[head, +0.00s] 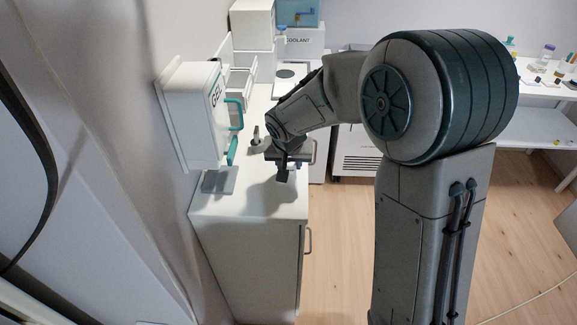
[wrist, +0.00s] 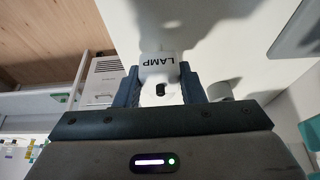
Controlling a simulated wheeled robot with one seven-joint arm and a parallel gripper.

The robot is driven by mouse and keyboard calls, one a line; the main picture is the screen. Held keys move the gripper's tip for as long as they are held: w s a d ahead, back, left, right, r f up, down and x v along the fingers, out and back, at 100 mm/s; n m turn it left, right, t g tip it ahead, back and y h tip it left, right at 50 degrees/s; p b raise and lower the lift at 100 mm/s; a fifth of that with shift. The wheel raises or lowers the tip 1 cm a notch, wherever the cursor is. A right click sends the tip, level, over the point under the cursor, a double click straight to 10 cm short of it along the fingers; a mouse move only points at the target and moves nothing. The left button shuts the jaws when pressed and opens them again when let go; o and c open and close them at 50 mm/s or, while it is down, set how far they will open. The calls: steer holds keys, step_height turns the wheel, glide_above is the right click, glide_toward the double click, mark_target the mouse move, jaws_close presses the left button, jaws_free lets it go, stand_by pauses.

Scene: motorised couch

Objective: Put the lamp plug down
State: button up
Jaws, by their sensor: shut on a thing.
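The lamp plug (wrist: 158,66) is a white block marked LAMP. In the wrist view it sits between the two dark fingers of my gripper (wrist: 160,85), which is shut on it. In the head view my gripper (head: 287,173) is over the right side of the white cabinet top (head: 240,197), near its edge. The plug is mostly hidden there by the gripper. A shadow lies on the top beside the gripper. I cannot tell whether the plug touches the surface.
A white GEL dispenser (head: 195,115) with teal levers stands on the left by the wall, with a grey plate (head: 219,180) below it. A small upright object (head: 256,137) stands behind my gripper. White boxes (head: 252,25) fill the back. The cabinet top's front is clear.

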steer(key=shift+f, duration=0.85)
steer(key=shift+f, duration=0.2)
steer(key=o, duration=1)
steer(key=shift+r, duration=0.2)
